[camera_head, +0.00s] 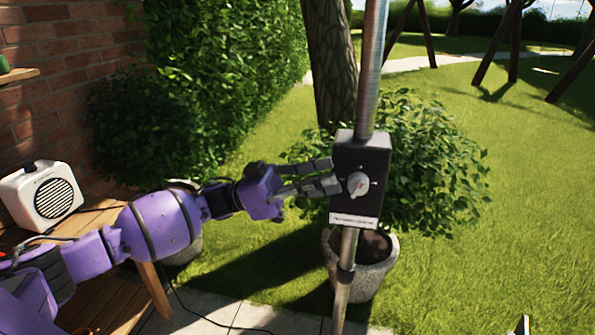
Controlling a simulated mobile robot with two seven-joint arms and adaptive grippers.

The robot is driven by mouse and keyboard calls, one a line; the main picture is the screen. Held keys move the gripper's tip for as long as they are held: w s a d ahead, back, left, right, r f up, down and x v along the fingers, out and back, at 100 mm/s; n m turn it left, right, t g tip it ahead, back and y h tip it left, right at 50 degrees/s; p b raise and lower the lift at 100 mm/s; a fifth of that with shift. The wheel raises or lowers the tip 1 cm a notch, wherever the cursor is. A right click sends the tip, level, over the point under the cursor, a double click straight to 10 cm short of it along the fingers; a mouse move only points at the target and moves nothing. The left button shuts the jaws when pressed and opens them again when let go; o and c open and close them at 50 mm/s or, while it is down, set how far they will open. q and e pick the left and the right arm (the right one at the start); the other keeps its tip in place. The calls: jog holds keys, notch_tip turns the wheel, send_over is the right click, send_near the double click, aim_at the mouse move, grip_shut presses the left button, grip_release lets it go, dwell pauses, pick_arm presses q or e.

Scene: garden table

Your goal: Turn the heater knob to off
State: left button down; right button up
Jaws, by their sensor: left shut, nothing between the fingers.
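The heater knob (358,185) is a light grey round dial on the front of a black control box (362,155). The box is fixed to an upright metal pole. The knob's pointer looks tilted, with a small reddish mark near it. Small white marks sit around the knob, too small to read. My left gripper (338,174) reaches in from the left. Its fingers are shut with nothing held, and the tips are at the box's left side, just left of the knob. I cannot tell whether they touch it. My right gripper is not seen.
The metal pole (371,70) runs up from the box and continues below it. A potted bush (430,165) stands behind it. A wooden table (95,215) at the left carries a white speaker-like box (42,196). Open lawn lies right of the pole.

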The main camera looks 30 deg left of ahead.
pick_arm(q)
jog(key=shift+w+d+f, duration=0.2)
jog(key=shift+d+f, duration=0.1)
jog(key=shift+d, duration=0.3)
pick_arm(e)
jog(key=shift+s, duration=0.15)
pick_arm(q)
jog(key=h+b, duration=0.1)
jog(key=f+h+b, duration=0.1)
jog(key=f+t+h+b, duration=0.1)
jog(key=h+b, duration=0.1)
jog(key=shift+w+d, duration=0.15)
jog(key=shift+d, duration=0.15)
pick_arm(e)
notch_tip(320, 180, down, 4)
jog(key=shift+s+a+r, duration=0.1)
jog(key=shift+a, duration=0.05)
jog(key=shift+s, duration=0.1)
